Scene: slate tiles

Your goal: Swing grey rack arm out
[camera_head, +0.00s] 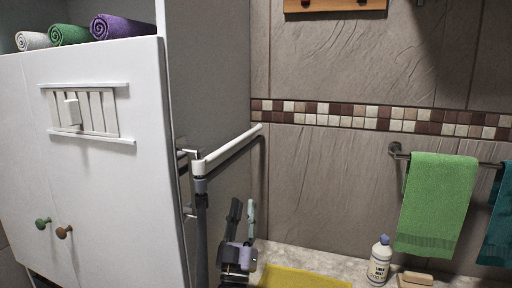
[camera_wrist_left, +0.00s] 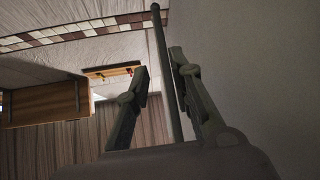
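A swing-arm rack is fixed to the side of the white cabinet. Its white arm (camera_head: 232,146) reaches out to the right and back. Below the white arm's joint are a grey joint (camera_head: 200,186) and a dark grey bar (camera_head: 202,235) running down the picture; I cannot tell its exact direction in depth. My left gripper (camera_head: 243,204) is open, fingers up, right of this bar. In the left wrist view a grey bar (camera_wrist_left: 163,65) appears between the open fingers of the gripper (camera_wrist_left: 157,62); I cannot tell whether it touches them. My right gripper is not in view.
The white cabinet (camera_head: 120,190) with rolled towels on top stands left. A green towel (camera_head: 437,200) hangs from a wall rail at the right.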

